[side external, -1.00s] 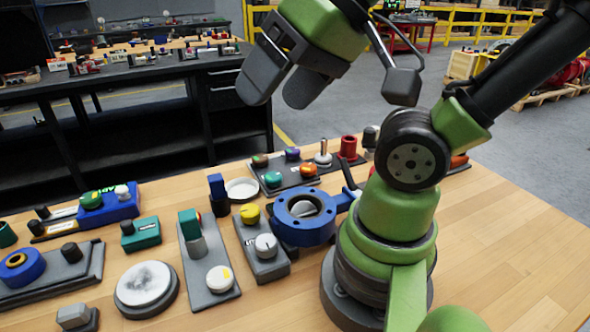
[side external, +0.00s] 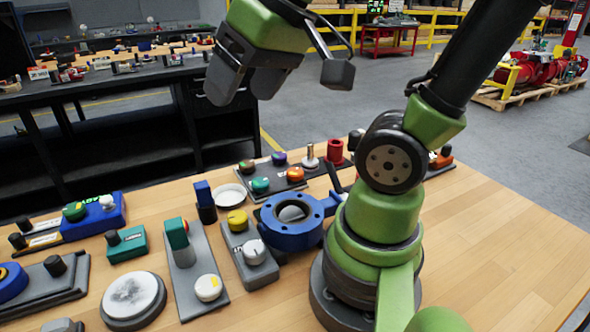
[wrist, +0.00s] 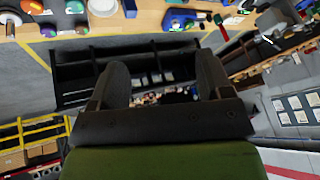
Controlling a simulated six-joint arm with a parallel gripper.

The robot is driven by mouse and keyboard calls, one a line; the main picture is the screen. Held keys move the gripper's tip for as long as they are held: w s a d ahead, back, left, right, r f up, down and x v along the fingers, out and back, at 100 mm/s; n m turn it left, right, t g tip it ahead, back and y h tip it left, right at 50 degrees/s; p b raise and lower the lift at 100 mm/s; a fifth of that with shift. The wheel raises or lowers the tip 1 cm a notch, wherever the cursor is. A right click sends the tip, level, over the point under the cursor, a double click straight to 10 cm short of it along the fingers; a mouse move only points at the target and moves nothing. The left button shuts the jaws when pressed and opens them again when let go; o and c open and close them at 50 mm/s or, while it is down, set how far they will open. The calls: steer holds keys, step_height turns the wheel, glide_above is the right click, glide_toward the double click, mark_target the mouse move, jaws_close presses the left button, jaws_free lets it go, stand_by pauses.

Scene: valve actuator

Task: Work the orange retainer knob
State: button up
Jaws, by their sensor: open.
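An orange knob (side external: 295,173) sits on a dark grey plate (side external: 279,192) among green, purple and dark knobs, behind the blue round valve body (side external: 290,229). Another orange-red part (side external: 442,157) shows to the right of my arm, partly hidden by it. I cannot tell which of the two is the retainer knob. My gripper (side external: 246,92) is open and empty, high above the bench and well apart from both. In the wrist view my gripper (wrist: 160,62) has its two fingers spread with nothing between them.
The wooden bench (side external: 480,240) is crowded at left and middle: a white round pad (side external: 133,298), a yellow knob (side external: 237,220), a teal block (side external: 177,233) and a red cylinder (side external: 335,152). Its right side is clear. A black workbench (side external: 100,130) stands behind.

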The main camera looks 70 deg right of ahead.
steer(key=w+d+f+g+h, duration=0.1)
steer(key=w+d+f+g, duration=0.1)
steer(key=w+d, duration=0.3)
steer(key=n+g, duration=0.3)
steer(key=g, duration=0.1)
glide_toward(295, 171)
step_height(295, 171, down, 9)
steer(key=shift+d+f, duration=0.1)
steer(key=shift+d, duration=0.05)
